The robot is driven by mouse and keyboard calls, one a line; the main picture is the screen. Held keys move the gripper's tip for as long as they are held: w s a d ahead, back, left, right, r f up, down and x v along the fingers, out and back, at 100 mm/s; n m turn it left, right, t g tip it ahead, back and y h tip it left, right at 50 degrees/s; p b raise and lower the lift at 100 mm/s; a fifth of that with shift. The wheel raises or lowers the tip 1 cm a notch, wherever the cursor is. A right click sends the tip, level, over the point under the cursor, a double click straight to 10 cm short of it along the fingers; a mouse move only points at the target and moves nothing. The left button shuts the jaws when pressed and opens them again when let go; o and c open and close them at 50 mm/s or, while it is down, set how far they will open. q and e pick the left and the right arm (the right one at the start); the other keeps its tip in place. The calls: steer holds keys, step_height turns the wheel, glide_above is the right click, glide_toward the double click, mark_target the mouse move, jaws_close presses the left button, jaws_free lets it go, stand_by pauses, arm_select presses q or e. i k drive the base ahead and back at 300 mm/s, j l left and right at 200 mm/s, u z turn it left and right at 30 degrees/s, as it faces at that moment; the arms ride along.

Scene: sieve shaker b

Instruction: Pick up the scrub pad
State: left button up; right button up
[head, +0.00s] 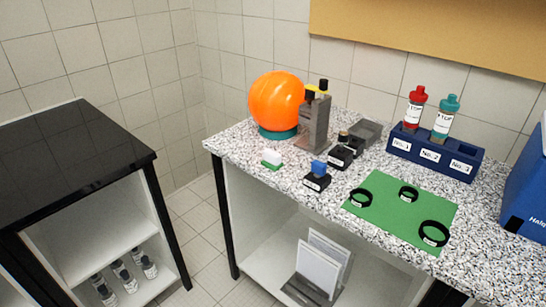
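A small block with a white top and a green lower part (271,159), which looks like the scrub pad, lies on the speckled countertop (240,150) near its left front edge. It lies in front of the orange ball and stands apart from the things around it. Neither of my grippers is in view.
An orange ball (276,100) on a teal ring and a grey device (314,122) stand behind. Small black blocks, one blue-topped (318,177), sit to the right. A green mat (405,212) holds black rings. A blue rack (436,155) holds two bottles. A black-topped cabinet (65,160) stands left.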

mark_target(271, 159)
steer(key=i+j, duration=0.15)
steer(key=j, duration=0.2)
steer(key=i+j+z, duration=0.1)
steer(key=j, duration=0.3)
steer(key=i+j+z, duration=0.1)
steer(key=j, duration=0.25)
steer(key=i+j, duration=0.1)
steer(key=j, duration=0.3)
